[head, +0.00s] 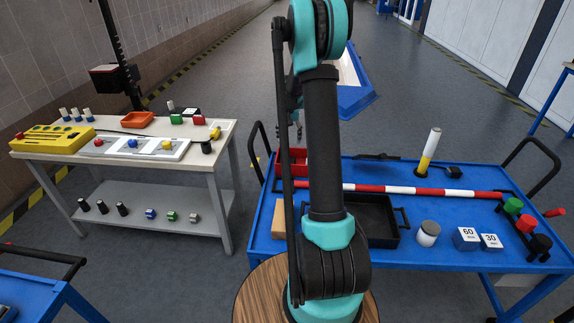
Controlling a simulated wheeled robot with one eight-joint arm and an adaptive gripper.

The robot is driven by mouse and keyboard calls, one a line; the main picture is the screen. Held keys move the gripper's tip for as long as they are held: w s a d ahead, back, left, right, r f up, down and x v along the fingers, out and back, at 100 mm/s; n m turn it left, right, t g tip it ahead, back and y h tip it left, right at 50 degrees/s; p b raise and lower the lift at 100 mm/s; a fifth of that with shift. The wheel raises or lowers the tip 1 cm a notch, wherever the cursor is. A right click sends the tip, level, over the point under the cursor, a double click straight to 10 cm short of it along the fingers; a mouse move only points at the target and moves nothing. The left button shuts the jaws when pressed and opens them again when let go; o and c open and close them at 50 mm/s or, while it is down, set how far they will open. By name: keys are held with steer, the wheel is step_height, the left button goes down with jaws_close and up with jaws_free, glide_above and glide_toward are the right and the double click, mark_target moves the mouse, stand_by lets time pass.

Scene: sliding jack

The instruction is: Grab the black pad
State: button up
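I cannot tell for certain which dark item is the black pad. A small black block (454,171) lies on the blue table (400,170), right of a yellow and white cylinder (429,152). A flat, long black piece (377,156) lies near that table's back edge. A black round piece (540,244) stands at the right end. My gripper (297,132) hangs beyond my arm, above the back left of the blue table near a red bin (292,160). It is small and partly hidden by my arm, so its opening is unclear. No held object is visible.
A red and white bar (420,190) spans the blue table. A black tray (372,222), a grey-white cylinder (428,233) and blocks marked 60 (466,238) and 30 (491,242) stand in front. A workbench (200,160) with coloured parts is at left. Grey floor lies between.

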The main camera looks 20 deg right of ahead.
glide_above(291, 161)
steer(key=f, duration=0.9)
steer(key=shift+s+a+f, duration=0.1)
steer(key=shift+a, duration=0.25)
steer(key=shift+w+d+f, duration=0.1)
steer(key=shift+d+f, duration=0.05)
steer(key=shift+f, duration=0.8)
steer(key=shift+w+d+f, duration=0.1)
steer(key=shift+f, duration=0.9)
steer(key=shift+w+d+f, duration=0.1)
steer(key=shift+d+f, duration=0.05)
steer(key=shift+f, duration=0.8)
steer(key=c, duration=1.3)
